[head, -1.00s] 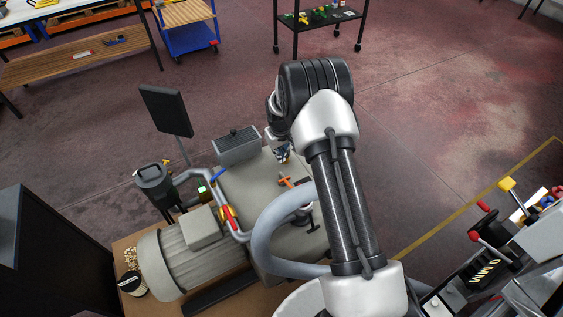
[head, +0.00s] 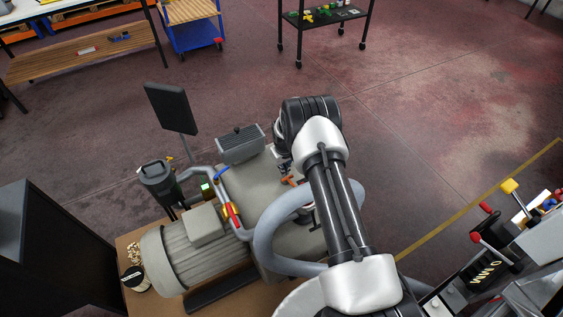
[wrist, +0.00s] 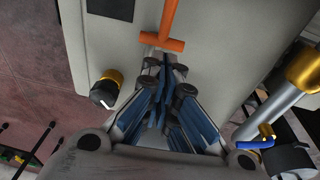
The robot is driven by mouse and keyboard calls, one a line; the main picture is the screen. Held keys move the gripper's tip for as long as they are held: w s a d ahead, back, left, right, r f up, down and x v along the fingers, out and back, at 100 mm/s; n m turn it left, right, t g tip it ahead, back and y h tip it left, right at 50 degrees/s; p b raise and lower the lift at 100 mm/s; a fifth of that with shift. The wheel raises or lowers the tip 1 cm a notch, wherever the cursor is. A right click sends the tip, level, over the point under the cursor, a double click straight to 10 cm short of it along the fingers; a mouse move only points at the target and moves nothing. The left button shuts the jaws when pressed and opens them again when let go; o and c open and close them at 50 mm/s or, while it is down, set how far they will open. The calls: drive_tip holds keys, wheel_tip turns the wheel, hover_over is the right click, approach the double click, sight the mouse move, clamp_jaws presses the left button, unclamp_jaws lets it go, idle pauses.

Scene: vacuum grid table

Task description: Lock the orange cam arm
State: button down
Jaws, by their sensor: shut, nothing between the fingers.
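The orange cam arm (wrist: 163,38) shows at the top middle of the wrist view as a T-shaped piece on the pale grey machine top (wrist: 225,45). Its upper end runs out of the frame. In the head view the orange cam arm (head: 289,180) is small and partly hidden by my arm. My gripper (wrist: 166,72), with blue-sided dark fingers, is shut and empty. In the wrist view its tips lie just below the crosspiece of the orange arm; I cannot tell if they touch. In the head view my gripper (head: 284,165) sits just above the orange arm.
A brass-and-black knob (wrist: 107,84) stands left of the fingers. A pipe with a blue lever (wrist: 255,144) is at the right. A thick grey hose (head: 262,235) curves beside my arm. A finned box (head: 240,146) and dark screen (head: 171,108) stand behind the machine.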

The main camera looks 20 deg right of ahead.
drive_tip(key=shift+s+d+f, duration=0.2)
drive_tip(key=shift+f, duration=0.45)
wheel_tip(320, 180, down, 4)
drive_tip(key=b, duration=0.5)
drive_tip(key=shift+r, duration=0.4)
